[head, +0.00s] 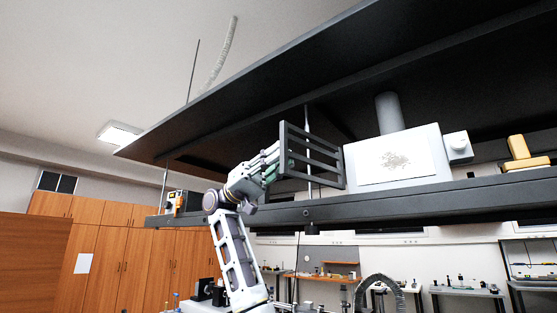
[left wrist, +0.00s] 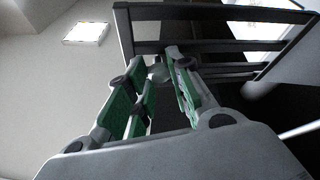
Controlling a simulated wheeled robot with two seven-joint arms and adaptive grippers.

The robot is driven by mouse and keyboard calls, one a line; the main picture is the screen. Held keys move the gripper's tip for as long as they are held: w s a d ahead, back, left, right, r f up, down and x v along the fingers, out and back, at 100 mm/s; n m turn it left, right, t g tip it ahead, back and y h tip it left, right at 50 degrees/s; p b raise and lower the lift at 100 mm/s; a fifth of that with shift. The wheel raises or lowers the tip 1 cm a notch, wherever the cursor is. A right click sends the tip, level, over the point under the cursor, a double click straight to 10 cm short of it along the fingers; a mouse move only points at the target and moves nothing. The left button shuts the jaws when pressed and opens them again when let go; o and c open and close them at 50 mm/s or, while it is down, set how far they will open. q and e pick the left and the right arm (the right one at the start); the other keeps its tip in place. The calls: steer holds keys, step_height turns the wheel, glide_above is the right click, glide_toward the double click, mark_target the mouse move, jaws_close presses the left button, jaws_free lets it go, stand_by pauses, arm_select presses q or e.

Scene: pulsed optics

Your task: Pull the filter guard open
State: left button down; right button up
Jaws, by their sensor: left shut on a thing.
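The filter guard (head: 283,145) is a dark barred frame beside the left edge of a white box (head: 435,160) with a grey speckled panel. It stands at an angle out from the box, and its far upright is by the box's edge. My left gripper (head: 273,165) reaches up from below and is shut on the guard's free left upright. In the left wrist view the guard (left wrist: 215,13) crosses the top, and the green-padded fingers of my left gripper (left wrist: 160,70) close at its near post. The exact contact is partly hidden by the fingers. My right gripper is not in view.
A dark shelf beam (head: 400,198) runs below the box, close to my left arm. A large black overhead panel (head: 260,90) hangs above. A yellow object (head: 522,155) stands at the right, and a small dark device (head: 184,201) at the left. Open air lies left of the guard.

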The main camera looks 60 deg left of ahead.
arm_select(q)
steer(key=shift+r, duration=0.1)
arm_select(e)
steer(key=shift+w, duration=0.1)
arm_select(q)
steer(key=c, duration=1.4)
jaws_free()
steer(key=shift+o, duration=0.6)
steer(key=shift+d, duration=0.1)
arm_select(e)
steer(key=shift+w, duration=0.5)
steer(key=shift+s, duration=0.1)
arm_select(q)
steer(key=v, duration=1.2)
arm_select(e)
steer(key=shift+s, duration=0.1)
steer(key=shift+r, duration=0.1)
